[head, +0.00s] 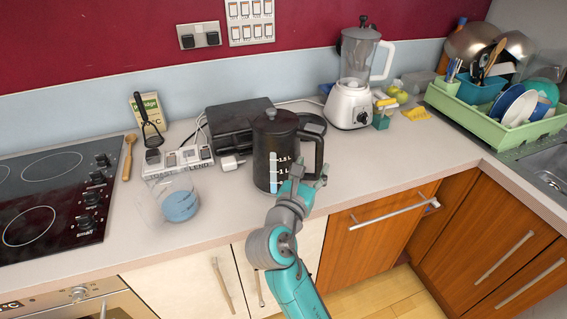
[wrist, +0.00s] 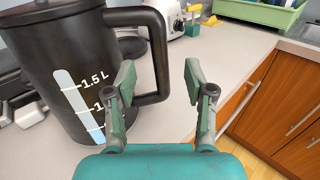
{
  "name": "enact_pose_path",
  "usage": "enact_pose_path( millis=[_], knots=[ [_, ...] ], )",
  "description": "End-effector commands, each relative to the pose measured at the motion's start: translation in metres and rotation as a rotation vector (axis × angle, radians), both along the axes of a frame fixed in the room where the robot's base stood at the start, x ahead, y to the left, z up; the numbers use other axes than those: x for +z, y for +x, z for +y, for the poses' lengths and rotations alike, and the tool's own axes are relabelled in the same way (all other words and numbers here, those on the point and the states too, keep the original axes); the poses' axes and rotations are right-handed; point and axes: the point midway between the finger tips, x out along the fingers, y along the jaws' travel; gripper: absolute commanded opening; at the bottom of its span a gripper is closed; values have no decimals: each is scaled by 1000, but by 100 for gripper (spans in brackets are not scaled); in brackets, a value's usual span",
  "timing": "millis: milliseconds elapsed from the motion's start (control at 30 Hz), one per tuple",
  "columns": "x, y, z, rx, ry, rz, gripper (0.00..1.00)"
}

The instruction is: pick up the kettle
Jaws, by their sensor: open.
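The black kettle (head: 268,150) stands upright on the counter, its handle to the right and a water gauge on its side. It also fills the left of the wrist view (wrist: 50,70). My gripper (head: 310,172) is at the kettle's front right, close to its handle. In the wrist view my gripper (wrist: 158,85) is open, with the kettle handle (wrist: 158,60) showing beyond and between the fingers. The left finger overlaps the handle's opening in the picture. I cannot tell whether anything touches. Nothing is held.
A glass container (head: 179,203) with blue contents stands to the left, near the cooktop (head: 50,190). A black toaster-like box (head: 232,125) is behind the kettle. A blender (head: 352,95) and a green dish rack (head: 490,125) stand to the right.

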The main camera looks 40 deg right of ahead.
Motion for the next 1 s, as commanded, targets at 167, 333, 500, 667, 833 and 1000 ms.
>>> enact_pose_path(
  millis=[167, 333, 500, 667, 833, 1000],
  knots=[
    [0, 10, -17, 0, 1, -1, 54],
    [0, 16, -26, 1, 2, -3, 54],
    [-2, 29, -46, 0, 2, -3, 54],
    [-2, 38, -60, 2, 2, -3, 54],
    [-3, 40, -63, 2, 1, -2, 54],
    [-2, 40, -63, 3, 1, -2, 44]
  ],
)
